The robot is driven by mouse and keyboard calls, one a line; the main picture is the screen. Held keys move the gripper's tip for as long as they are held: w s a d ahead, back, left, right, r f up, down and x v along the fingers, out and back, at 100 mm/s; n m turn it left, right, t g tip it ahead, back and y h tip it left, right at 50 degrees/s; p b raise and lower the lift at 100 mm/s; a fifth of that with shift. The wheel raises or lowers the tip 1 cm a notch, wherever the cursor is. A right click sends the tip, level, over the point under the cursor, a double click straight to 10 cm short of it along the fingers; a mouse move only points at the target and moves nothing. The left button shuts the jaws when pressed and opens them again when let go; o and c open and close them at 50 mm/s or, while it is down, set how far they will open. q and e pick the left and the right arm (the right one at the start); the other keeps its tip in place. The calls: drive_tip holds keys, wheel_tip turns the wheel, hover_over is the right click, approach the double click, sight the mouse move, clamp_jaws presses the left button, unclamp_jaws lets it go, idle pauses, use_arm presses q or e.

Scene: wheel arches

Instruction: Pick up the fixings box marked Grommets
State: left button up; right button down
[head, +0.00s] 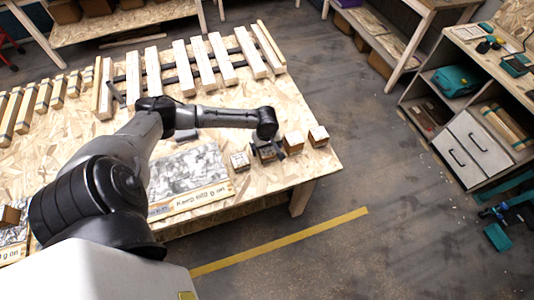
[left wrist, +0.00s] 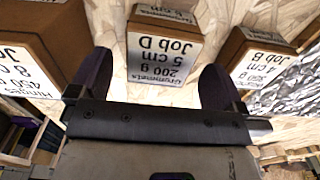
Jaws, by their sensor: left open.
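The Grommets box (left wrist: 160,48) is a small brown carton with a white label reading Grommets, 200 g, 5 cm, Job D, upside down in the left wrist view. In the head view it is the box (head: 267,153) under my left gripper (head: 265,145), partly hidden by it. In the left wrist view, the open fingers of my left gripper (left wrist: 157,72) show one to each side of the box, with clear gaps. I cannot tell how far down they reach along it. My right gripper is not in view.
A Hinges box (left wrist: 38,50) and a Job B box (left wrist: 258,62) flank it closely. Another box (head: 318,136) stands near the table's right corner.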

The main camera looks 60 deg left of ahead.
sight(266, 151)
use_arm(q)
drive_tip(key=shift+f, duration=1.65)
drive_tip(key=c, duration=1.1)
